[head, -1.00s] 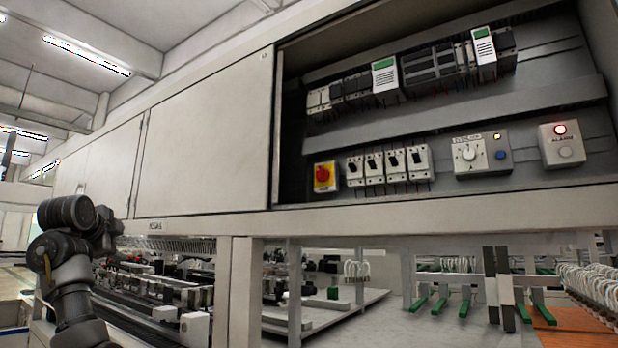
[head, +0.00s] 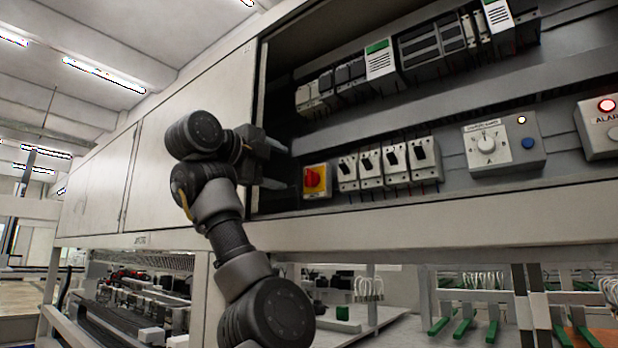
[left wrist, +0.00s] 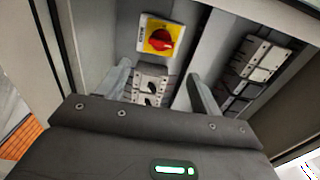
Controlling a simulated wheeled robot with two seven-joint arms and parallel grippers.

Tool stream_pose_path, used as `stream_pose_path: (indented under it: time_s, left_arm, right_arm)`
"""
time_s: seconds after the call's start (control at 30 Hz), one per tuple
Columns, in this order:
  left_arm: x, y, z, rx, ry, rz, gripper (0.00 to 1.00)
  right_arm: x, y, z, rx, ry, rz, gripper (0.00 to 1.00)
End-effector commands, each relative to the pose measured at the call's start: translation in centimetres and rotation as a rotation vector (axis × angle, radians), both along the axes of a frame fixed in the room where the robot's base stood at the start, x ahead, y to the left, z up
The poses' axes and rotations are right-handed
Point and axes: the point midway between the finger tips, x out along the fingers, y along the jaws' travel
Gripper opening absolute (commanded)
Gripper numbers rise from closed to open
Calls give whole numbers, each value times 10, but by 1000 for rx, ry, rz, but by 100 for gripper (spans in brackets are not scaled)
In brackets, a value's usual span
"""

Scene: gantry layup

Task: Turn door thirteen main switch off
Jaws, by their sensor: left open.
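The main switch, a red rotary knob on a yellow plate (head: 317,181), sits at the lower left inside the open cabinet bay. In the left wrist view the red knob (left wrist: 160,40) shows ahead of the fingers, with its handle tilted. My left gripper (head: 279,165) is open and empty at the bay's left edge, just left of the switch. In the left wrist view its two fingers (left wrist: 160,88) stand apart, short of the knob and not touching it. My right gripper is not in view.
Several breakers (head: 390,165) stand in a row right of the switch. A selector box (head: 503,146) and an alarm box (head: 602,127) are further right. A closed cabinet door (head: 160,165) is on the left. A cabinet ledge (head: 420,222) runs below the bay.

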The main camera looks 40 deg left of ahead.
Motion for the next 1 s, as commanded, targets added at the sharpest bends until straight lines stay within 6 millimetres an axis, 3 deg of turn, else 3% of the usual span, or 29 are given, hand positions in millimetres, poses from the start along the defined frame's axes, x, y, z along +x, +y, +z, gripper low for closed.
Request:
stream_pose_path:
  time_s: [0.1, 0.23, 0.53, 0.7, 1.0]
  left_arm:
    - [13, 5, 4, -1, 4, 8, 65]
    - [38, 5, 6, -1, 5, 9, 65]
    - [88, 5, 3, -2, 4, 6, 65]
    - [100, 5, 1, -2, 2, 6, 65]
    - [102, 5, 0, -2, 1, 5, 65]
  right_arm:
    - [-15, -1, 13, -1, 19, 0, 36]
    - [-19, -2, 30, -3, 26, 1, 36]
    - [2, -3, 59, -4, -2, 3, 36]
    - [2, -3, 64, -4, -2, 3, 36]
    - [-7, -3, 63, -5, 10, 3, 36]
